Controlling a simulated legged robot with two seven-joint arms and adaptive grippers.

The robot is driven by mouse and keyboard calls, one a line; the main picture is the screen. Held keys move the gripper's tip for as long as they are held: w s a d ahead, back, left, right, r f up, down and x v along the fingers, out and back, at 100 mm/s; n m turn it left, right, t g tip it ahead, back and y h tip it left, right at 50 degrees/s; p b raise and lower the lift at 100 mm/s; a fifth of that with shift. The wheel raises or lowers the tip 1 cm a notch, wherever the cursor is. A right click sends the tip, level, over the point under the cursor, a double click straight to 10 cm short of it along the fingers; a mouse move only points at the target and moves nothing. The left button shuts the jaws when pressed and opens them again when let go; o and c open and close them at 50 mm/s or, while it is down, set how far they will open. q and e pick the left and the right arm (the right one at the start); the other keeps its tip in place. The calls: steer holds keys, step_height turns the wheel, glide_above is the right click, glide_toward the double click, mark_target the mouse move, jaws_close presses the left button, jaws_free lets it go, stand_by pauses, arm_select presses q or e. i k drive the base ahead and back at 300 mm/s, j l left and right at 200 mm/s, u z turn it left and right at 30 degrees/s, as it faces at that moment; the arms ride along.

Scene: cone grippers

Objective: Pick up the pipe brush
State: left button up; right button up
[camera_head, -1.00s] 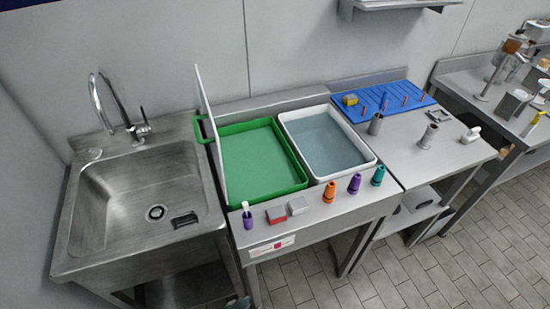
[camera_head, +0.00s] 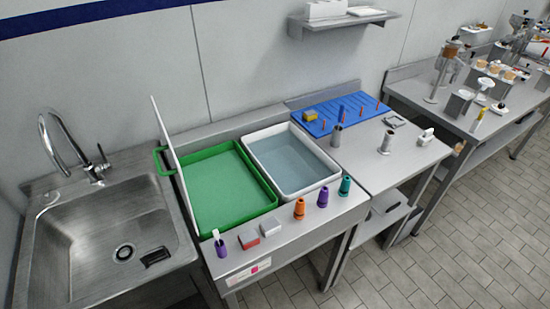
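Orange (camera_head: 299,209), purple (camera_head: 323,197) and teal (camera_head: 345,186) cone-shaped pieces stand in a row along the front edge of the same counter. Neither of my grippers shows in the head view.
A green tray (camera_head: 204,232) and a white water-filled tray (camera_head: 296,194) sit behind the row. A steel sink (camera_head: 100,255) is at left. A blue pegged mat (camera_head: 327,103) lies at the back right, beside free counter space. A wall shelf (camera_head: 345,22) hangs above.

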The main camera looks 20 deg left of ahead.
mark_target(342, 107)
steer(key=i+l, duration=0.2)
steer(key=l, duration=0.25)
steer(key=i+l+z, duration=0.1)
steer(key=i+l, duration=0.15)
steer(key=l, duration=0.15)
steer(key=i+l, duration=0.2)
steer(key=l, duration=0.25)
